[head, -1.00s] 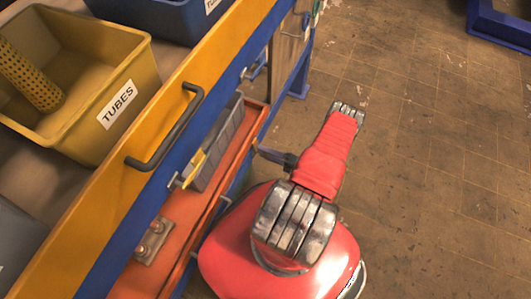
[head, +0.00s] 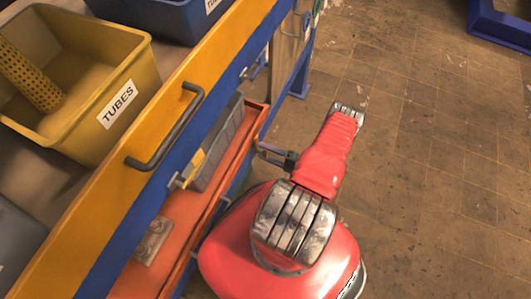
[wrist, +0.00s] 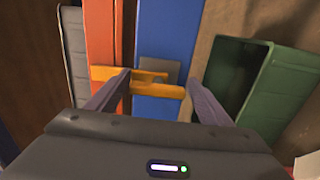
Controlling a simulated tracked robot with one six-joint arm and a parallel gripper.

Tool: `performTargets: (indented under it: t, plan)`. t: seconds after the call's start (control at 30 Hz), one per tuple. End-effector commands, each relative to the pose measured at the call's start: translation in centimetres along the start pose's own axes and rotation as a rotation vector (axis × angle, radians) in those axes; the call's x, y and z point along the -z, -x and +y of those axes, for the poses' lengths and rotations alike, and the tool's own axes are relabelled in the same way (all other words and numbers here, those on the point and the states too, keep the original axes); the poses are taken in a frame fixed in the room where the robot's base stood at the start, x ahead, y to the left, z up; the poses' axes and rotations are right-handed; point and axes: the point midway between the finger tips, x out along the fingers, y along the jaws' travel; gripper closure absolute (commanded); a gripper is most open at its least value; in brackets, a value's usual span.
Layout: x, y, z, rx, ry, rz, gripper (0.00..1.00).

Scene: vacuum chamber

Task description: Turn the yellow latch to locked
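The yellow latch (wrist: 155,88) is in the middle of the wrist view, in front of a grey plate (wrist: 172,70) on a blue post (wrist: 168,45). Its bar runs crosswise in the picture, with a second yellow piece just above. My gripper (wrist: 155,84) is open, with one dark finger on each side of the latch. The left finger overlaps the latch's left end, and the right finger is close to its right end; I cannot tell whether either touches.
An orange shelf edge (wrist: 103,40) and a grey bin (wrist: 75,50) are left of the latch. A green bin (wrist: 262,80) stands close on the right. In the head view, a yellow tubes bin (head: 85,120) sits on the bench above a black handle (head: 165,135).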

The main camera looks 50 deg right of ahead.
Motion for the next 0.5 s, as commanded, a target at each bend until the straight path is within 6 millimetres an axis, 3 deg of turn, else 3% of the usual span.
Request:
performTargets:
  t: [0.1, 0.5]
  plan:
    - [0.08, -0.01, 0.05, -0.002, 0.000, 0.001, 0.19]
    - [0.10, 0.56, 0.11, -0.004, 0.000, 0.002, 0.19]
